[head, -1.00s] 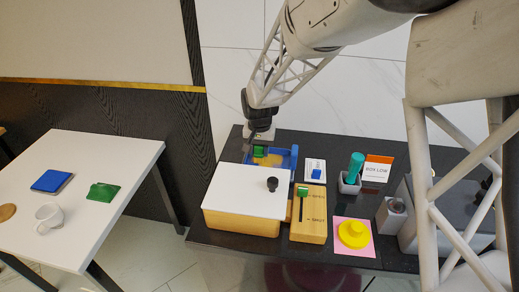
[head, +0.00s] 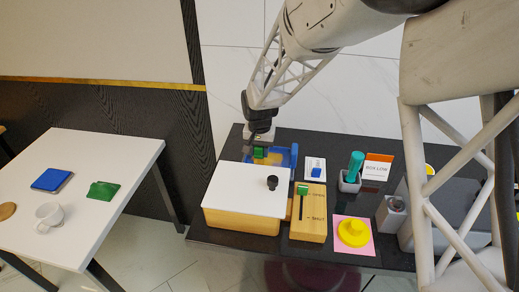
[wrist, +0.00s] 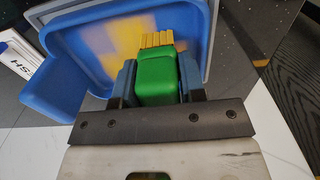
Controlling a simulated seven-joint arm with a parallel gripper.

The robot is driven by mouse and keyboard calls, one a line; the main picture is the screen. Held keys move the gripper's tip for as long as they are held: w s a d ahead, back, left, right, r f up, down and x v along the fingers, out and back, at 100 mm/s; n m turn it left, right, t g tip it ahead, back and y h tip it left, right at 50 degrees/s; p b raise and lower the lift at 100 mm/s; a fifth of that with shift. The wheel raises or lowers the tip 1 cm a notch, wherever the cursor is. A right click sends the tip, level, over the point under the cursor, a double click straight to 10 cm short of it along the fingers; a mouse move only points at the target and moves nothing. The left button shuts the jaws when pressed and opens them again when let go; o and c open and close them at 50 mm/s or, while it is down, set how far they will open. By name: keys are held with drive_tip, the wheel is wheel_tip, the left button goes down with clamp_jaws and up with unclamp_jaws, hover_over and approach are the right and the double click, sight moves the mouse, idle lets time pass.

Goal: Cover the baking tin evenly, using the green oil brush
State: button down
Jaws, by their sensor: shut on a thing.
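My gripper (head: 259,143) is shut on the green oil brush (wrist: 157,75), its jaws on both sides of the green block. The brush's yellow bristles (wrist: 157,40) point into the blue baking tin (wrist: 55,90). In the wrist view the tin floor shows yellow oily patches (wrist: 100,42) and bare blue parts. In the head view the brush (head: 259,153) is over the left part of the tin (head: 293,155), behind the white-topped box. I cannot tell whether the bristles touch the floor.
A white-topped wooden box (head: 240,190) with a black knob stands in front of the tin. A wooden lever box (head: 309,225), a teal item in a grey holder (head: 349,183) and a yellow object on a pink mat (head: 340,245) stand to the right. A white table (head: 110,165) is at left.

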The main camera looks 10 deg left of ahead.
drive_tip(key=shift+s, duration=0.15)
drive_tip(key=shift+s, duration=0.85)
drive_tip(key=shift+w+f, duration=0.1)
drive_tip(key=shift+w, duration=0.9)
drive_tip(key=shift+d, duration=0.1)
drive_tip(key=shift+d, duration=0.7)
